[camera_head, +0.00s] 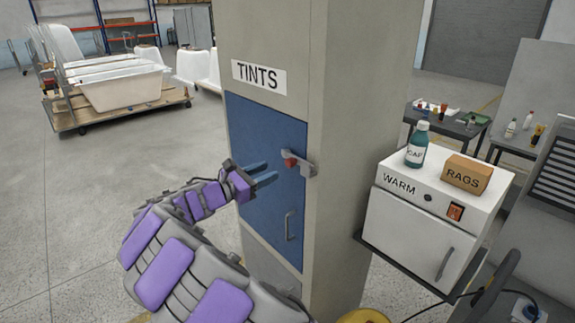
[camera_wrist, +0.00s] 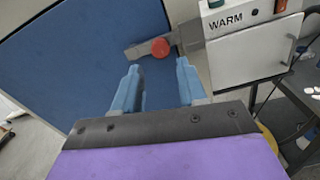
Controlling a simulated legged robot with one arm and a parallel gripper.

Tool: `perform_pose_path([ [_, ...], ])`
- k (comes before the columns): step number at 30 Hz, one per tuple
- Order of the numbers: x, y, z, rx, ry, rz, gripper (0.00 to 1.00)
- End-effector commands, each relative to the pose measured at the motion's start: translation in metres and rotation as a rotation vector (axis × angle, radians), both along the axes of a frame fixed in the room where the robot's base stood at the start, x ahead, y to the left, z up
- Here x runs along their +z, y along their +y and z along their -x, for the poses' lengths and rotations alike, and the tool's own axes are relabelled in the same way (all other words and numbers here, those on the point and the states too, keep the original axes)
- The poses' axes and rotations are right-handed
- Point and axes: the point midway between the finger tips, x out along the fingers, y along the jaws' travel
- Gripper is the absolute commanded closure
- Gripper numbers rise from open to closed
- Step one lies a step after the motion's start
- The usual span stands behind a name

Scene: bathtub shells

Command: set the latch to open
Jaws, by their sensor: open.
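The latch (camera_head: 297,164) is a grey metal bar with a red knob, mounted at the right edge of a blue cabinet door (camera_head: 262,140) under the sign TINTS. In the wrist view the latch (camera_wrist: 150,49) lies a little beyond my fingertips, with its red knob near the middle. The bar lies close to level across the door edge, with a slight tilt. My gripper (camera_head: 265,172) is open and empty, to the left of the knob and slightly below it, apart from it. Its two blue fingers also show in the wrist view (camera_wrist: 158,72). The door looks shut.
A door handle (camera_head: 290,225) sits below the latch. To the right, a white WARM box (camera_head: 420,222) stands on a shelf, with a teal bottle (camera_head: 417,145) and a RAGS box (camera_head: 467,174) on top. The floor at left is clear up to a cart of tubs (camera_head: 125,90).

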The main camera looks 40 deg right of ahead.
Motion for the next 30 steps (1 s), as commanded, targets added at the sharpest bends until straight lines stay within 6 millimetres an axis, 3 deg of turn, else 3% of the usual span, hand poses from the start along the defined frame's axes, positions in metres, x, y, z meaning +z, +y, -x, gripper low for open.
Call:
perform_pose_path([
  [9, -0.003, -0.063, -0.004, 0.000, 0.001, -0.003, 0.58],
  [14, -0.004, -0.086, -0.005, -0.003, 0.001, -0.008, 0.58],
  [26, 0.000, -0.081, -0.007, 0.002, 0.001, 0.002, 0.58],
  [30, -0.001, -0.084, -0.007, 0.001, 0.000, 0.000, 0.71],
])
